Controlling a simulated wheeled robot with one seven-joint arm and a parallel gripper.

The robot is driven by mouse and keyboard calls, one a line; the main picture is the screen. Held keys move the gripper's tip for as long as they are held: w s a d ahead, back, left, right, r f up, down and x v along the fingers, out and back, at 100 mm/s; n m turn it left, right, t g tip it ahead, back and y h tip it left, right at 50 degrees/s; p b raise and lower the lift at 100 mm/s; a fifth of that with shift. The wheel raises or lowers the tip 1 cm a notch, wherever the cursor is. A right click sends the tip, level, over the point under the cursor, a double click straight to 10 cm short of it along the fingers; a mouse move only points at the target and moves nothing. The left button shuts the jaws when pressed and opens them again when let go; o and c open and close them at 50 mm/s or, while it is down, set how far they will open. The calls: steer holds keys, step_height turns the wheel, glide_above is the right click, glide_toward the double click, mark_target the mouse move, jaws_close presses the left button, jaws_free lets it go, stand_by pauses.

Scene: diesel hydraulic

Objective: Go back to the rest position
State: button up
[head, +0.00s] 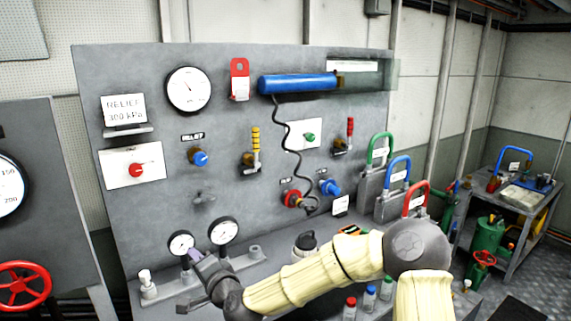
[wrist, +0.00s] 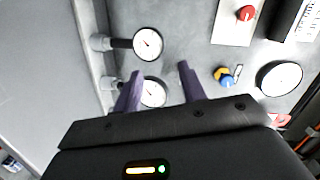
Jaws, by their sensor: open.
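My gripper (head: 190,278) is at the front left of the grey panel (head: 235,130), low over the ledge (head: 170,288). In the wrist view its two purple fingers (wrist: 160,75) are spread apart with nothing held between them. Two small white-faced gauges stand close by. The left gauge (head: 181,242) and the right gauge (head: 224,230) are just beyond the fingers. In the wrist view one gauge (wrist: 153,92) shows in the gap between the fingers and another gauge (wrist: 148,43) lies just above the gap. I cannot tell how much depth separates them from the fingers.
The panel carries a large gauge (head: 189,89), a blue cylinder (head: 298,83) with a hanging black cord, and several knobs and valves. Green, blue and red padlocks (head: 415,198) stand at right. Small bottles (head: 369,298) are near my arm. A side table (head: 512,190) is far right.

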steer(key=s+d+f+n+g+h+p, duration=0.2)
steer(key=s+d+f+n+g+h, duration=0.15)
steer(key=d, duration=0.45)
steer(key=s+d+f+n+g+h+p, duration=0.2)
steer(key=s+d+f+n, duration=0.2)
steer(key=d, duration=0.4)
steer(key=s+d+r+g+h+p, duration=0.1)
steer(key=s+d+r+g+h, duration=0.1)
steer(key=s+d, duration=0.5)
steer(key=s+d+r+g+h+p, duration=0.2)
steer(key=s+d, duration=0.5)
steer(key=d, duration=0.6)
steer(key=shift+h, duration=0.55)
steer(key=shift+w+g, duration=0.1)
steer(key=shift+g, duration=0.15)
